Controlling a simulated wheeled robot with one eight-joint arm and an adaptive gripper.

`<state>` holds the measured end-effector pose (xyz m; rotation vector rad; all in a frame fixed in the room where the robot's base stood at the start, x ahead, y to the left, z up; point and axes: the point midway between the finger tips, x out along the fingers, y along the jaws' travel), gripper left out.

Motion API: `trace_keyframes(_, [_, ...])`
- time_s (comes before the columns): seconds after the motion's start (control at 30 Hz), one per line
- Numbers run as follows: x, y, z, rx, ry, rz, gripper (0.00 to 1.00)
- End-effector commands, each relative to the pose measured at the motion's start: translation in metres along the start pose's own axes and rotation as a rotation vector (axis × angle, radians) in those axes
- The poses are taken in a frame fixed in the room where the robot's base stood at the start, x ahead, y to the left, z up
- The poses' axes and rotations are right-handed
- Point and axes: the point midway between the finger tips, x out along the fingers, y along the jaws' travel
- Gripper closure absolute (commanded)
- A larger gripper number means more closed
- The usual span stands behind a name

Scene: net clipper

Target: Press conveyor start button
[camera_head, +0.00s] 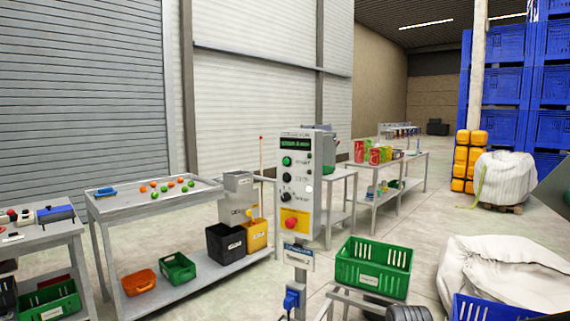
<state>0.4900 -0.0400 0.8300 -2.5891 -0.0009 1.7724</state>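A grey control box (313,215) stands upright on a post near the middle of the view. A small display (296,144) with green text is at its top. Below it are a green button (287,161), a black button (287,177) and a black knob (286,196). A red button (291,223) sits on a yellow plate at the bottom. The printed labels are too small to read, so I cannot tell from them which button is the start. My gripper is not identifiable in this view.
A green crate (373,267) stands right of the post, with dark ribbed parts below it that I cannot identify. A steel table (150,208) with small orange and green balls is at left. White sacks (500,275) lie at right. Open floor (425,215) shows behind the crate.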

Motion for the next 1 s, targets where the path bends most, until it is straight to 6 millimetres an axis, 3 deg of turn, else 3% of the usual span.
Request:
trace_keyframes(0.03, [0.0000,0.0000,0.0000,0.000,0.000,0.000,0.52])
trace_keyframes(0.43, [0.0000,0.0000,0.0000,0.000,0.000,0.000,1.00])
trace_keyframes(1.0, [0.0000,0.0000,0.0000,0.000,0.000,0.000,1.00])
